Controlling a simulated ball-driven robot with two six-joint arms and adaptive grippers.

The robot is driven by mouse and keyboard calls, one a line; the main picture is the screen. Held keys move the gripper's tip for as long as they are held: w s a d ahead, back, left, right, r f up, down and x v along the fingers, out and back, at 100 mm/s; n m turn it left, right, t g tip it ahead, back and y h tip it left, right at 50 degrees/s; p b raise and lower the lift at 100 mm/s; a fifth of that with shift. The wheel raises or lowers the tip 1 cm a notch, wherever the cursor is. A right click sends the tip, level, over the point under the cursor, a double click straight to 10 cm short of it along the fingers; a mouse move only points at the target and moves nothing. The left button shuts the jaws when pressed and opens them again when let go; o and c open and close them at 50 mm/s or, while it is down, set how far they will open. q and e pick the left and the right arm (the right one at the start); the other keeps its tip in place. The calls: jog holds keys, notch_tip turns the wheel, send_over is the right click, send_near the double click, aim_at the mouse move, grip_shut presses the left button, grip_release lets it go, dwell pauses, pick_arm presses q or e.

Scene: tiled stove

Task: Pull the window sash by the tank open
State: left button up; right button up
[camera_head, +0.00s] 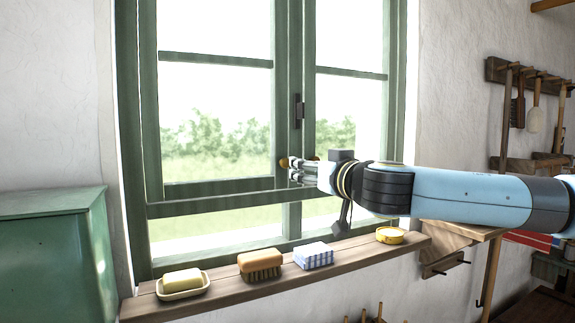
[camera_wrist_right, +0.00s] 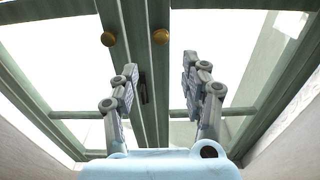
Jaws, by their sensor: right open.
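The window has two green-framed sashes side by side. The left sash (camera_head: 225,188) is on the side of the green tank (camera_head: 50,255); the right sash (camera_head: 350,72) is beside it. They meet at a middle upright with a dark latch (camera_head: 298,110). A brass knob (camera_head: 284,162) on the left sash shows just past my right gripper (camera_head: 294,172). In the right wrist view my right gripper (camera_wrist_right: 160,68) is open, with one brass knob (camera_wrist_right: 161,36) ahead between its fingers and another knob (camera_wrist_right: 108,39) off to the left. I cannot tell whether a finger touches the knob. My left gripper is out of view.
A horizontal green bar (camera_head: 220,203) crosses low on the window. Tools hang on the right wall rack (camera_head: 495,72).

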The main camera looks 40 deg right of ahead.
aim_at(286, 163)
jog(key=p+x, duration=0.1)
jog(key=x, duration=0.7)
jog(key=shift+w+p, duration=0.3)
jog(key=shift+p, duration=0.1)
jog(key=shift+w+d+f, duration=0.1)
jog(key=shift+w+f, duration=0.05)
jog(key=shift+w, duration=0.35)
jog(key=shift+c, duration=1)
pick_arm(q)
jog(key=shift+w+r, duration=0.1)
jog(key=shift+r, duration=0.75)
pick_arm(e)
grip_shut()
